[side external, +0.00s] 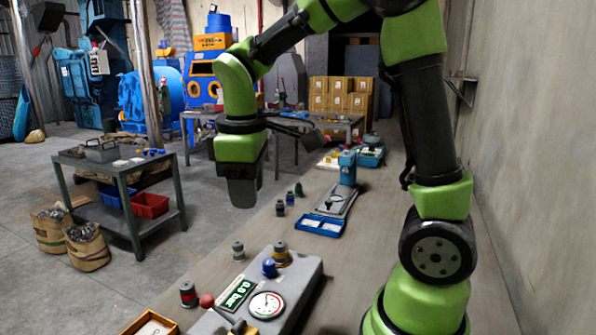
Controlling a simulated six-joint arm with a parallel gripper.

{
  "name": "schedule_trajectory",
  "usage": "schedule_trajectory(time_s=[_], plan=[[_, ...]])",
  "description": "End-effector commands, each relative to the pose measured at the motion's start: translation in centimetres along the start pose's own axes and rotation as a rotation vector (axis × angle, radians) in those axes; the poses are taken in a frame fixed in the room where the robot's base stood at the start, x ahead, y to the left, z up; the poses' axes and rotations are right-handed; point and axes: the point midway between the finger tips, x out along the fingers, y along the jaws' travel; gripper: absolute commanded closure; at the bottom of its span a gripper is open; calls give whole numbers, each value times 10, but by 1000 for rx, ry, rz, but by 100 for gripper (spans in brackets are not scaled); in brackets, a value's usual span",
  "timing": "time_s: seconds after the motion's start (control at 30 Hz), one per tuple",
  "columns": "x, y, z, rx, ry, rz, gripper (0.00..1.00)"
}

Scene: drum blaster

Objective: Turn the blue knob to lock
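The blue knob (269,267) sits on top of a grey control box (304,284) at the lower middle of the side external view. The box also carries a green display, a round gauge (266,305) and a yellowish-brown fitting (281,254) just behind the knob. My gripper (243,196) points down, well above the bench and up and to the left of the knob in the picture. It is not touching the knob. Its fingers look like one dark block, so I cannot tell whether they are open or shut. The knob's exact turn angle is too small to read.
A red ball (206,301) and a lever stand at the box's left. Small cylinders (238,251) stand near it. A blue tray (321,225) and a blue press (347,168) are farther along the bench. A wall (520,150) borders the right side.

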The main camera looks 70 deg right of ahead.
Motion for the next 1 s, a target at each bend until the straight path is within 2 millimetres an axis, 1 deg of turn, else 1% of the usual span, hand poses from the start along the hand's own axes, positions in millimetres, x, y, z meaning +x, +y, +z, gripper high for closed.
schedule_trajectory(time_s=[0.03, 0.2, 0.5, 0.8, 1.0], plan=[[-8, -4, 4, 32, 34, -1, 63], [-26, -19, 17, 149, 131, -22, 63], [-51, -45, 43, 354, 301, -82, 63], [-64, -69, 68, 541, 453, -170, 63], [-66, -78, 78, 617, 512, -215, 63]])
